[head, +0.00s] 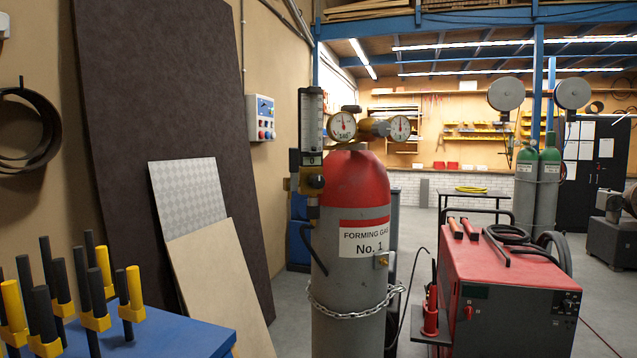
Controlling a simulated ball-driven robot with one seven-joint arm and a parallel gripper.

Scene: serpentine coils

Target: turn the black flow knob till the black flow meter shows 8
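A grey cylinder with a red top, labelled "FORMING GAS No. 1" (363,240), stands upright in the middle of the head view. At the left of its regulator is the upright flow meter (311,115), a narrow tube with a scale and dark ends. Its reading is too small to tell. Below it sits a brass-coloured valve body with what looks like the black flow knob (315,181) on it. Two round dial gauges (342,126) are to the right of the meter. My gripper is not in view.
A red welding machine (510,285) with hoses stands at the right. A blue bench (180,335) with several black-and-yellow clamps (95,300) is at the lower left. Boards (205,230) lean on the left wall. A chain (355,308) circles the cylinder. Some floor is free beyond.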

